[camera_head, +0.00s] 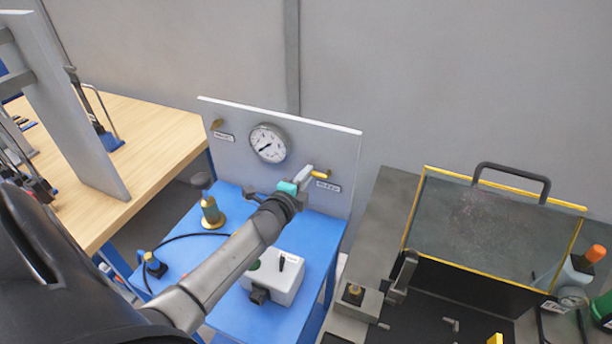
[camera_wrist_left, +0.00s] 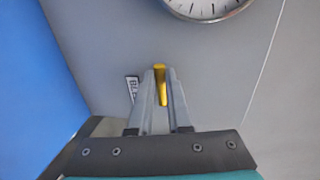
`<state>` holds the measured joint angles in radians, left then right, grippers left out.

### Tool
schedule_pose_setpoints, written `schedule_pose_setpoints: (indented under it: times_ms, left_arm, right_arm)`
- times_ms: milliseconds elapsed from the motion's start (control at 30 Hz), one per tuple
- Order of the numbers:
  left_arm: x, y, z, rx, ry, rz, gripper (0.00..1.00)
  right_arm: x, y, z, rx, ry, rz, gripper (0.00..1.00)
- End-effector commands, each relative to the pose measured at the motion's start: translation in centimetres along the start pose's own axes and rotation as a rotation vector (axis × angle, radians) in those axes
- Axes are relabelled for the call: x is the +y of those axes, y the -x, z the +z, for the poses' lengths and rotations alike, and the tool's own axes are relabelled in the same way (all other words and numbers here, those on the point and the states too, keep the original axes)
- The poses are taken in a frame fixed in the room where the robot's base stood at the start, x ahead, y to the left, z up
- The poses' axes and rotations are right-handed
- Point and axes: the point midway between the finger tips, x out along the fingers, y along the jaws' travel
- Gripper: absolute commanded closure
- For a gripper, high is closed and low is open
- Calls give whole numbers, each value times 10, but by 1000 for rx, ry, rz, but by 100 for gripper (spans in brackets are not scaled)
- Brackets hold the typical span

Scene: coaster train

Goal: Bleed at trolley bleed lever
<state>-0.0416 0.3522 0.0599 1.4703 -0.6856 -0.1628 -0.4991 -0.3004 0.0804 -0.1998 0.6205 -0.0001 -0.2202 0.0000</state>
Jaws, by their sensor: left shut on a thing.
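The yellow bleed lever (camera_head: 321,174) sticks out from the grey panel (camera_head: 345,150) of the blue trolley, just above a small label (camera_head: 328,186). My left gripper (camera_head: 309,174) reaches the panel from the lower left and is shut on the lever. In the left wrist view the lever (camera_wrist_left: 160,84) lies between the two grey fingers of the left gripper (camera_wrist_left: 161,88), partly hidden by them. The label (camera_wrist_left: 132,88) is beside the left finger. A round gauge (camera_head: 268,143) sits up and left of the lever; its needle points to the lower left. My right gripper is out of view.
On the blue trolley top (camera_head: 237,208) stand a brass fitting (camera_head: 212,212) and a white box (camera_head: 275,272). A wooden bench (camera_head: 150,140) is left; a machine with a yellow-edged clear guard (camera_head: 495,225) is right.

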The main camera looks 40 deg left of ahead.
Motion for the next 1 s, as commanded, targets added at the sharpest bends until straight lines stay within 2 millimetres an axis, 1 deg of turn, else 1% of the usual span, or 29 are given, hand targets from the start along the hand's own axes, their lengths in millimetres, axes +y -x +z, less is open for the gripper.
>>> schedule_pose_setpoints:
  times_ms: [400,433,600,700,1000]
  left_arm:
    - [1,0,0,2,11,2,100]
    - [1,0,0,2,11,2,82]
    - [1,0,0,2,10,2,63]
    - [1,0,0,2,9,1,53]
    - [1,2,0,2,8,1,53]
  right_arm:
    - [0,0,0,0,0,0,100]
    - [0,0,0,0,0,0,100]
    - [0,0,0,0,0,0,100]
    - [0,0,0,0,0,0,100]
    - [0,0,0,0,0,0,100]
